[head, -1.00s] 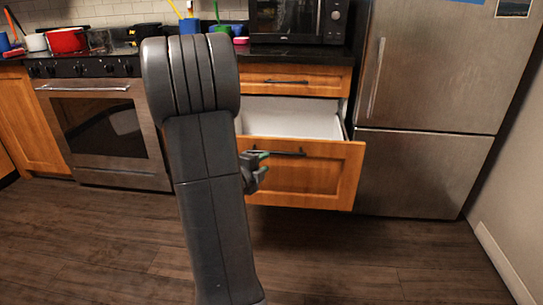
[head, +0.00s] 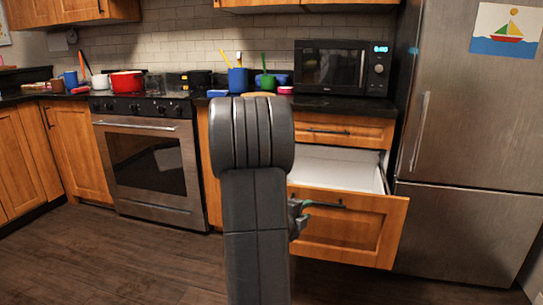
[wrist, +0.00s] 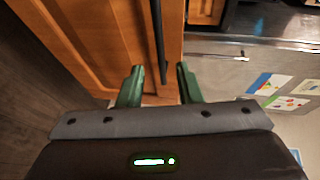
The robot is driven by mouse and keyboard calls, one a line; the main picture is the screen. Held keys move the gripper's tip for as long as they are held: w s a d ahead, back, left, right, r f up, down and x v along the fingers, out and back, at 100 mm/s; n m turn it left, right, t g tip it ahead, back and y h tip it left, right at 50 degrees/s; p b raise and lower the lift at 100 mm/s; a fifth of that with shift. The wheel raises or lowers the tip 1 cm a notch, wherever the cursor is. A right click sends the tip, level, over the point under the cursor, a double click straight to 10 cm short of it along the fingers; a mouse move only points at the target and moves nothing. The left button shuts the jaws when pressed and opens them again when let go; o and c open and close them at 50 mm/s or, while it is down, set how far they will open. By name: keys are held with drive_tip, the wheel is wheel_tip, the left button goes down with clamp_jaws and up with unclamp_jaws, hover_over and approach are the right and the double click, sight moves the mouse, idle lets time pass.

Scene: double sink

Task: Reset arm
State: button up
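My arm (head: 254,205) stands upright in the middle of the head view and hides part of the cabinet. My gripper (head: 300,216) shows partly from behind it, in front of the open drawer (head: 345,228) near the left end of the drawer's dark handle (head: 328,204). In the wrist view my gripper (wrist: 159,82) has two green fingers spread apart with nothing held between them. The dark handle (wrist: 159,40) on the wooden front appears beyond the gap. I cannot tell whether a finger touches it.
The drawer's white inside (head: 345,170) looks empty. A closed drawer (head: 345,130) is above it, below the microwave (head: 335,68). The fridge (head: 465,140) stands right, the oven (head: 152,165) left. A red pot (head: 127,82) is on the stove. The floor (head: 120,265) is clear.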

sight(317, 204)
drive_tip(key=b+x, duration=0.1)
drive_tip(key=x, duration=0.8)
drive_tip(key=shift+a, duration=0.1)
